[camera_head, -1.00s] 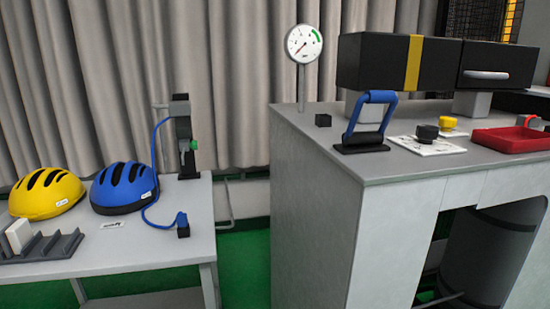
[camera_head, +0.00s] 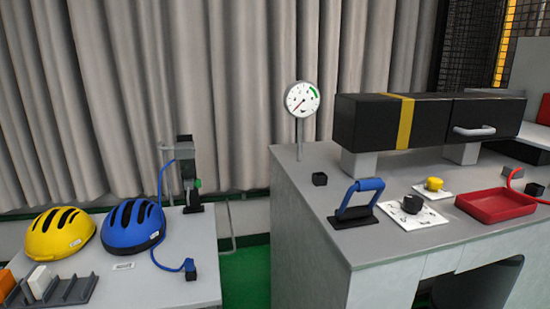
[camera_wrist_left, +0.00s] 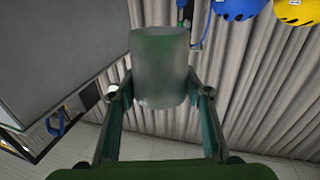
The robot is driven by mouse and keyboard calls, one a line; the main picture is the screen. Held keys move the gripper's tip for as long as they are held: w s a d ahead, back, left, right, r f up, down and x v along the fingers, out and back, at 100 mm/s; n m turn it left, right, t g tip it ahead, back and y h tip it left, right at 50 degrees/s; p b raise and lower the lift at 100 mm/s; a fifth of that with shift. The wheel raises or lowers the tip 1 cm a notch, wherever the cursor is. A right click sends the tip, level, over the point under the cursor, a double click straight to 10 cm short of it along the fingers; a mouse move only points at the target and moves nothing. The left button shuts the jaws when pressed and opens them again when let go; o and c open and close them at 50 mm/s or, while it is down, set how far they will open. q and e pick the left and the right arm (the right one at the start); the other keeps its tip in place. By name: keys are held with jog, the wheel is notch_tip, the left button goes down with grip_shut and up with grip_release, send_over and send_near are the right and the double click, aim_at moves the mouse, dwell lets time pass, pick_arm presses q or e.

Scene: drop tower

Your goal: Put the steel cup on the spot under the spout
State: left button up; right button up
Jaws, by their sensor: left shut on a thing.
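The steel cup (camera_wrist_left: 160,55), a dull grey cylinder, is between the fingers of my left gripper (camera_wrist_left: 159,94) in the left wrist view. The gripper is shut on it. The cup's far end points toward the curtain and helmets. Neither gripper nor the cup shows in the head view. I cannot make out a clear spout or a marked spot. A dark upright device (camera_head: 188,175) with a blue hose stands at the back of the left table.
The left table (camera_head: 205,255) holds a yellow helmet (camera_head: 60,234), a blue helmet (camera_head: 133,227) and a slotted rack (camera_head: 72,290). The right counter (camera_head: 300,190) carries a dial gauge (camera_head: 302,99), a black box (camera_head: 372,122), a blue-handled tool (camera_head: 360,198) and a red tray (camera_head: 496,205). A gap separates the two.

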pick_arm(q)
jog(key=shift+s+r, duration=0.1)
jog(key=shift+r, duration=0.35)
jog(key=s+f, duration=0.3)
jog(key=s, duration=0.4)
jog(key=shift+s, duration=0.4)
